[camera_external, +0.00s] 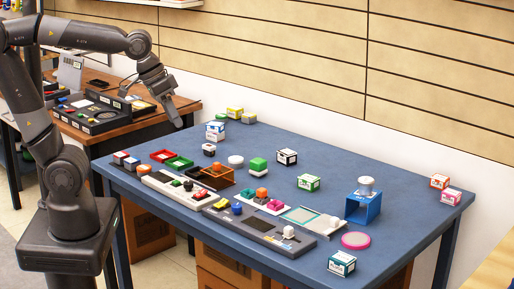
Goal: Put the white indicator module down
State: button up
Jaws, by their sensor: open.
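My gripper (178,122) hangs in the air above the far left part of the blue table (400,180). It is open, and I see nothing held in it. I cannot tell for certain which thing is the white indicator module. A small white block (289,232) sits on the right end of the long dark grey panel near the table's front edge. A low white round piece (235,160) lies on the table in the middle left. Both are apart from my gripper.
Red, green and brown trays (178,162), long panels (262,228) and several small boxes (309,182) crowd the front and left. A blue stand (363,207) is at right, beside a pink disc (355,240). The table's back right is clearer.

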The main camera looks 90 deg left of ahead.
jog(key=s+d+f+m, duration=0.1)
jog(key=s+d+m, duration=0.3)
jog(key=s+d, duration=0.1)
jog(key=shift+s+f+t, duration=0.3)
jog(key=shift+s+t, duration=0.1)
jog(key=shift+s, duration=0.05)
dwell(0.9)
